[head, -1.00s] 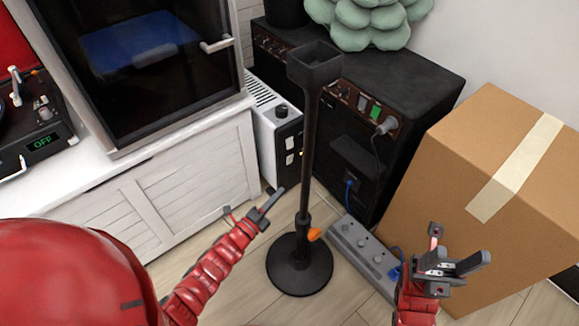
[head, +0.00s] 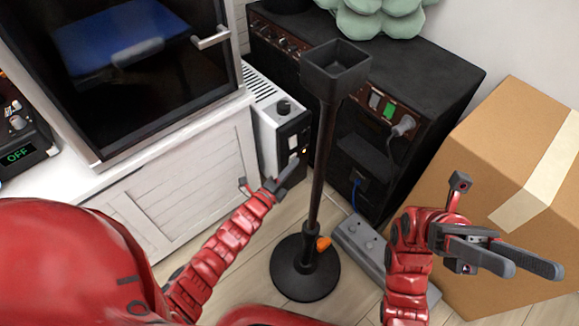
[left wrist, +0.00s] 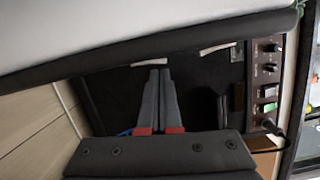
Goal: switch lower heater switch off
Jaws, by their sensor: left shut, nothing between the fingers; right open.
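The white heater (head: 264,125) stands between the cabinet and the black amplifier. Its dark front panel has a knob, a white upper switch (head: 293,142), and a small orange light. The lower switch is mostly hidden behind my left fingertips in the head view; in the left wrist view, a white switch (left wrist: 146,64) sticks out from the panel edge. My left gripper (head: 293,163) is shut and empty, its tips at the lower switch; I cannot tell whether they touch it. It also shows in the left wrist view (left wrist: 160,72). My right gripper (head: 538,268) is open and empty before the cardboard box.
A black stand (head: 315,180) with a round base rises just right of my left gripper. The amplifier (head: 430,80) is behind it. A grey power strip (head: 357,242) lies on the floor. The cardboard box (head: 480,160) fills the right. The white cabinet (head: 190,185) is left.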

